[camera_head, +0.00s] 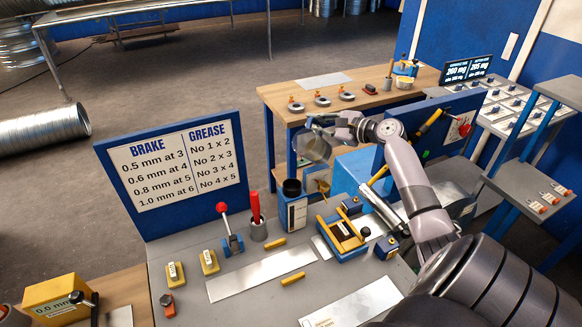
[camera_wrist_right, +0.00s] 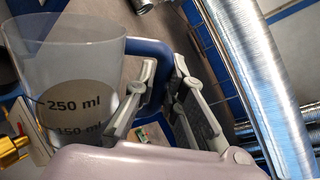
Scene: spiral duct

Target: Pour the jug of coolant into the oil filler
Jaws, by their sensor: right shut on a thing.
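A clear jug (camera_wrist_right: 75,50) with a blue handle (camera_wrist_right: 150,47) and printed marks including "250 ml" holds a dark liquid in its lower part. My right gripper (camera_wrist_right: 165,75) is shut on this handle. In the head view, my right gripper (camera_head: 338,128) holds the jug (camera_head: 312,146) in the air, above and behind the bench. I cannot tell its exact tilt. A blue and white box with a black round top (camera_head: 292,187) stands on the bench, below and left of the jug. I cannot tell for certain whether it is the oil filler. My left gripper is not in view.
A BRAKE/GREASE board (camera_head: 172,172) stands at the bench's back left. A red-knobbed lever (camera_head: 231,238), a cup with a red tool (camera_head: 257,229) and a blue tray with yellow bars (camera_head: 341,240) are on the grey bench. A wooden table (camera_head: 350,97) stands behind.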

